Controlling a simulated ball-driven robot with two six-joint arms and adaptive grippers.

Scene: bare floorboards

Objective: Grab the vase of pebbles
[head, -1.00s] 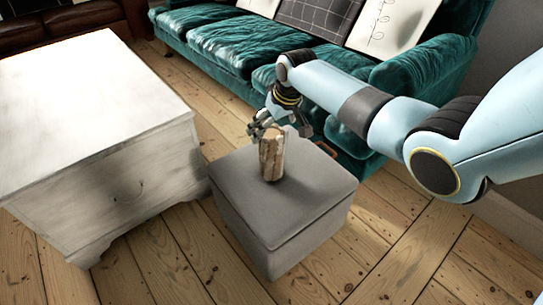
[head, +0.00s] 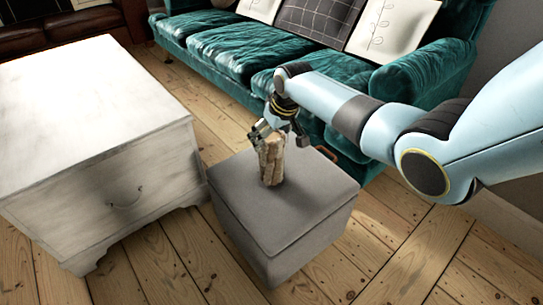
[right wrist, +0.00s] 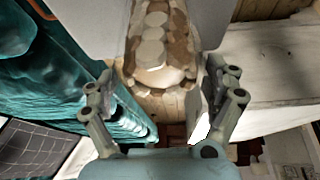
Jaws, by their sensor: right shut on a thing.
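The vase of pebbles (head: 271,162) is a brown and tan upright cylinder on the grey ottoman (head: 255,205). My right gripper (head: 268,133) is at its upper part, with fingers shut on it. In the right wrist view the vase (right wrist: 155,50) shows pale round pebbles and lies between the two finger pads of the right gripper (right wrist: 160,75). In the head view I cannot tell whether the vase's base touches the ottoman or is just above it. My left gripper is not in view.
A white chest (head: 100,130) with a drawer handle stands at the left. A teal sofa (head: 220,45) with cushions stands behind the ottoman. A brown leather seat (head: 50,28) is at the far left. Bare floorboards (head: 400,240) lie clear at the front right.

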